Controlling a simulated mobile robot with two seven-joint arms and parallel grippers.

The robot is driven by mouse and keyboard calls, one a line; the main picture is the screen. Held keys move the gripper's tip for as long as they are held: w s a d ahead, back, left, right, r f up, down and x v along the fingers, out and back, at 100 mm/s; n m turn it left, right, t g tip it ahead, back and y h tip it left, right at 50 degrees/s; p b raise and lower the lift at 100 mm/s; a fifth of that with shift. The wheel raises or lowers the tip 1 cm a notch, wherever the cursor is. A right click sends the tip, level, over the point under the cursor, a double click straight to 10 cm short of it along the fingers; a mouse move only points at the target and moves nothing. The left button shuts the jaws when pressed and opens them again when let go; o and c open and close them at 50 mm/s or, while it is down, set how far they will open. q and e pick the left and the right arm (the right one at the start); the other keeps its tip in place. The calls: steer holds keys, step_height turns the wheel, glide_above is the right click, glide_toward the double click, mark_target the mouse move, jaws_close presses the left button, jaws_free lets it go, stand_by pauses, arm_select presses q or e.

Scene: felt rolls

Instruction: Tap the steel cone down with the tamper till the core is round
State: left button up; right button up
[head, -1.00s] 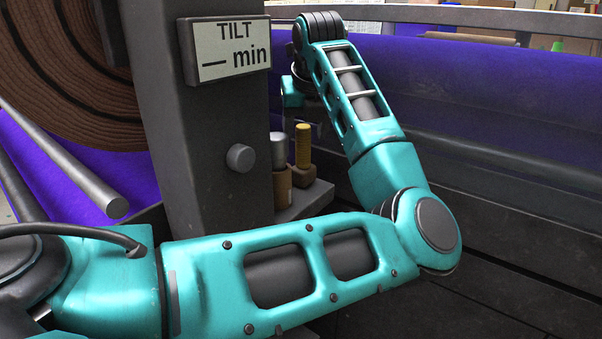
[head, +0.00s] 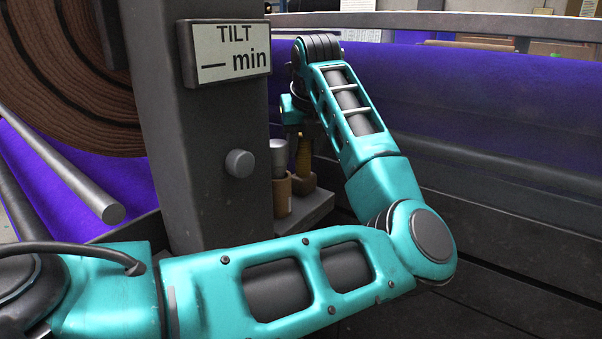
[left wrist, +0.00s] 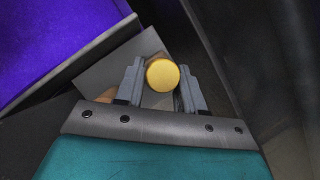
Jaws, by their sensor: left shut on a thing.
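A yellow-handled tool with a brown foot, which looks like the tamper (head: 304,155), stands upright on a small grey ledge (head: 312,207) beside the post. My left gripper (head: 302,136) reaches down from above and is shut on its handle. In the left wrist view, the fingers of my left gripper (left wrist: 161,85) sit on both sides of the tamper's round yellow top (left wrist: 162,74). I cannot make out a steel cone. The roll's core is out of view. My right gripper is not in view.
A steel-topped brown cylinder (head: 279,180) stands close left of the tamper. A dark post (head: 205,200) with a tilt sign (head: 228,52) rises beside the ledge. A brown felt roll (head: 65,90) and a steel bar (head: 70,175) are at left. A purple-lined wall (head: 480,110) is behind.

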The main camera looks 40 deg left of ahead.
arm_select(q)
jaws_close()
steer(key=shift+r, duration=0.1)
steer(key=shift+r, duration=0.1)
steer(key=shift+r+p, duration=1.25)
steer(key=shift+r, duration=0.6)
